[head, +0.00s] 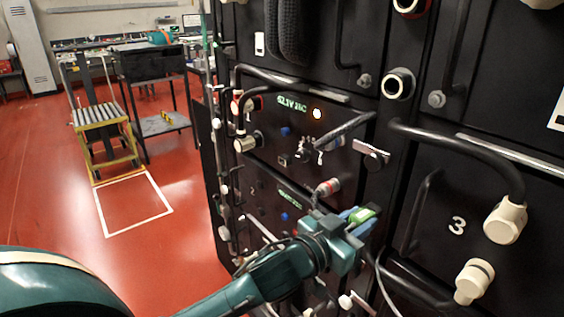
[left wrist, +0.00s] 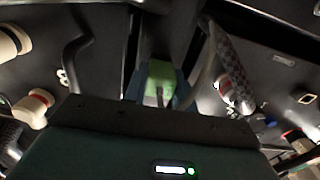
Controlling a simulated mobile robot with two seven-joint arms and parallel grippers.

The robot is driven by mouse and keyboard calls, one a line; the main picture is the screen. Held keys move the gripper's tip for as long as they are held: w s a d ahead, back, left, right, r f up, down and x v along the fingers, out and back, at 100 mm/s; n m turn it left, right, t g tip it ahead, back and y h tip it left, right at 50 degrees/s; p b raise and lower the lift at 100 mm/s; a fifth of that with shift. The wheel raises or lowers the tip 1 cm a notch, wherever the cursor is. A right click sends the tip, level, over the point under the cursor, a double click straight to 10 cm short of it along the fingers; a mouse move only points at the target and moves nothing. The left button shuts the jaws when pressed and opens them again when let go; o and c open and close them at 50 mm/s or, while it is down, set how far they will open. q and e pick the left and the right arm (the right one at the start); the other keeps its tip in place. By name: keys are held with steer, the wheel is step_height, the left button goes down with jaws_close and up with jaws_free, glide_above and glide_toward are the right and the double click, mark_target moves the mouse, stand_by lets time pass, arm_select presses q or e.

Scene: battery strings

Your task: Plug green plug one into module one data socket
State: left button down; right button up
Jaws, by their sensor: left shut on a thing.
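The green plug (head: 364,214) is held between the fingertips of my left gripper (head: 352,220), in front of the dark rack. In the left wrist view the green plug (left wrist: 160,74) sits between the two bluish fingers, with a dark cable at its near end. The plug is apart from the upper module (head: 330,120), which has a lit green display and an amber light. A small light-edged port (head: 284,160) shows low on that module; I cannot tell for sure that it is the data socket. My right gripper is not in view.
A lower module (head: 290,191) has its own display. A module marked 3 (head: 457,226) is at right, with thick black cables and white connectors (head: 506,221). Handles and cables stick out around the gripper.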

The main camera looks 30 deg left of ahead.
arm_select(q)
steer(key=shift+p+v, duration=0.4)
steer(key=shift+v, duration=1.1)
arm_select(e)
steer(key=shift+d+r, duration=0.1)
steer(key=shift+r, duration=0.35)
arm_select(q)
steer(key=shift+s, duration=0.15)
steer(key=v, duration=0.4)
steer(key=shift+s+a, duration=0.15)
steer(key=shift+s, duration=0.2)
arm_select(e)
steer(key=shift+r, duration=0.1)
